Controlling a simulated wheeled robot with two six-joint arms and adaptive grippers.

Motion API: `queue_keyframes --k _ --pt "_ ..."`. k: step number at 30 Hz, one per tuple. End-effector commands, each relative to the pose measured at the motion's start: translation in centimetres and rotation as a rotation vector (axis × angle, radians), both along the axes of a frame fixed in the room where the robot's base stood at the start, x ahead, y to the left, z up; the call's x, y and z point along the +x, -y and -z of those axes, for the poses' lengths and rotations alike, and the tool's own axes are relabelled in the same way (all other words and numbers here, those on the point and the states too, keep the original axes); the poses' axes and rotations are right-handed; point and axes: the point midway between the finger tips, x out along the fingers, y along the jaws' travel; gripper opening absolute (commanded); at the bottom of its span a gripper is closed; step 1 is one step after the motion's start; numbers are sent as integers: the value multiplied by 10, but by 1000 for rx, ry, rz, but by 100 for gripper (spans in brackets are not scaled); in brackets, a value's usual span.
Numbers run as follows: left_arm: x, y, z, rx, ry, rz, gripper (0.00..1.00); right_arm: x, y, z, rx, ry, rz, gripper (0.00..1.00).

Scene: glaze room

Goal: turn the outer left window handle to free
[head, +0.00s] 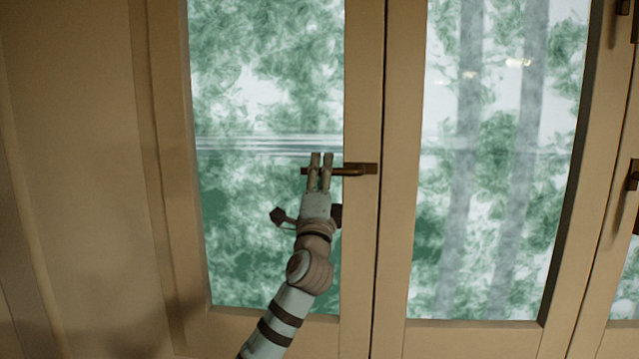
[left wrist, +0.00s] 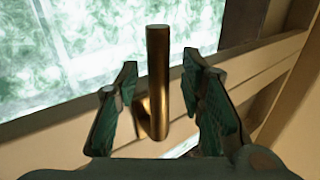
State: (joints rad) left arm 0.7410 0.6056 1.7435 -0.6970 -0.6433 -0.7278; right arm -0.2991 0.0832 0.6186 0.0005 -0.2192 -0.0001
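The bronze handle (head: 352,170) of the leftmost window sits on the right stile of its sash. Its lever lies level and points left over the glass. My left gripper (head: 321,158) is at the lever's free end, with a finger on either side in the head view. In the left wrist view, the handle (left wrist: 158,80) stands between the two green-padded fingers of my left gripper (left wrist: 160,85). A gap shows on each side of it, so the gripper is open around the lever and not clamped. My right gripper is in neither view.
A second window (head: 490,170) stands right of the first, its stile close beside the handle. Another dark handle (head: 632,176) shows at the right edge. A plain beige wall panel (head: 70,150) fills the left side.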

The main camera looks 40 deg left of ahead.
Motion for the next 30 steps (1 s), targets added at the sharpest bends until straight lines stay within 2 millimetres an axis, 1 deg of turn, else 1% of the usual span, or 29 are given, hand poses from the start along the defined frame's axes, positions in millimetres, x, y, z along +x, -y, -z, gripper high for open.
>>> queue_keyframes --k 4,9,12,14,18,30 --pt "-20 16 18 3 -2 2 36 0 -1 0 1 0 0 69" --pt "-53 39 44 2 -3 3 36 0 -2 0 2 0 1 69" --pt "-67 50 56 0 0 2 36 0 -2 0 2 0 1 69" --pt "-73 54 60 1 1 2 36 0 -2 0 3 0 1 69" --pt "-78 56 63 0 2 0 36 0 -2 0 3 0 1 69" --pt "-78 56 63 0 1 -1 36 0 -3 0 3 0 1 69"
